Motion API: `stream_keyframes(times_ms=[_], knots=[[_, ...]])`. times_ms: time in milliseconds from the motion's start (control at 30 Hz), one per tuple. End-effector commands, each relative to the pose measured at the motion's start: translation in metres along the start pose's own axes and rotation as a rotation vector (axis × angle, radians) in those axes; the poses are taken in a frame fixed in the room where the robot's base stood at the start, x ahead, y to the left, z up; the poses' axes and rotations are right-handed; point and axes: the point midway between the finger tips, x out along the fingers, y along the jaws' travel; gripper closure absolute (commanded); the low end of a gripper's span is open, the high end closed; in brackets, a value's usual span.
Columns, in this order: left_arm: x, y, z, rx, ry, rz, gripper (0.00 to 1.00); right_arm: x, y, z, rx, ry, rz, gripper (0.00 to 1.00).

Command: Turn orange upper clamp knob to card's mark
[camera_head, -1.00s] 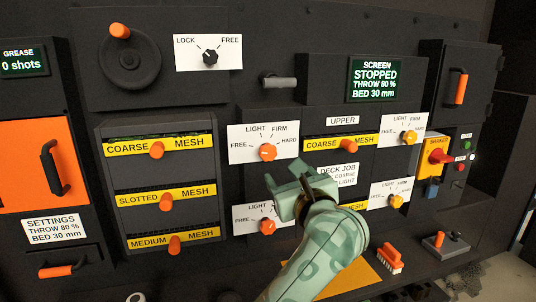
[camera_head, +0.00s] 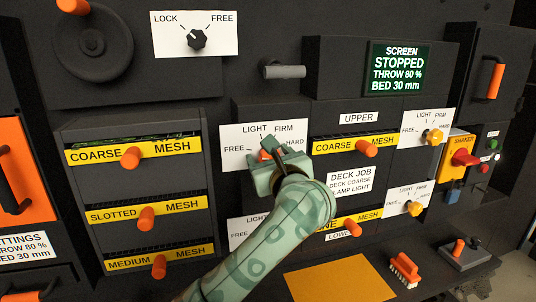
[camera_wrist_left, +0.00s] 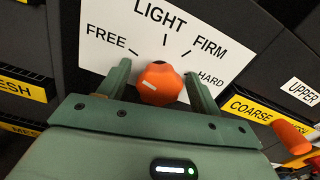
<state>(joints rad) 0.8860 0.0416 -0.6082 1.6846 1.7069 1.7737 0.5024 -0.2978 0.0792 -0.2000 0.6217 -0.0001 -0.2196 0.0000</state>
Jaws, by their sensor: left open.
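The orange upper clamp knob (camera_wrist_left: 160,84) sits on a white dial plate (camera_wrist_left: 105,35) marked FREE, LIGHT, FIRM and HARD. My left gripper (camera_wrist_left: 158,78) is open, with one finger on each side of the knob; I cannot tell whether either touches it. In the head view my left gripper (camera_head: 277,152) covers most of the knob (camera_head: 264,155). Which mark the knob points to is not clear. The job card (camera_head: 350,184), to the right of my gripper, reads DECK COARSE and CLAMP LIGHT. My right gripper is not in view.
The lower dial plate (camera_head: 239,234) is partly behind my arm. The coarse mesh drawer handle (camera_head: 366,148) and yellow knobs (camera_head: 433,136) stand to the right. A grey handle (camera_head: 284,71) sticks out above. The screen (camera_head: 395,68) reads STOPPED. A brush (camera_head: 405,267) lies on the ledge.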

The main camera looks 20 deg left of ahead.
Motion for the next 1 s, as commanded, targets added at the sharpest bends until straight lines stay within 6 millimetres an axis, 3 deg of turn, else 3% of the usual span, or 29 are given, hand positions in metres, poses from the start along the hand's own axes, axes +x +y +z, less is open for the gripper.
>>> stream_keyframes(times_ms=[167, 333, 367, 667, 1000], knots=[[0.000, 0.000, 0.000, 0.000, 0.000, 0.000, 0.36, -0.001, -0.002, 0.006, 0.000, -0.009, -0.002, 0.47], [0.000, 0.000, 0.000, 0.000, 0.000, 0.000, 0.77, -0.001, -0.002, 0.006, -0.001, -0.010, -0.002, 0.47], [0.000, 0.000, 0.000, 0.000, 0.000, 0.000, 0.80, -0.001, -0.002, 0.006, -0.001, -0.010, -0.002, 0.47], [0.000, 0.000, 0.001, 0.025, 0.000, 0.001, 0.80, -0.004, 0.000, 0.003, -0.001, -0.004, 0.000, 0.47], [-0.001, -0.001, 0.004, 0.218, 0.003, 0.001, 0.80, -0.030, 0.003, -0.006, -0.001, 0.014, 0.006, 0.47]])
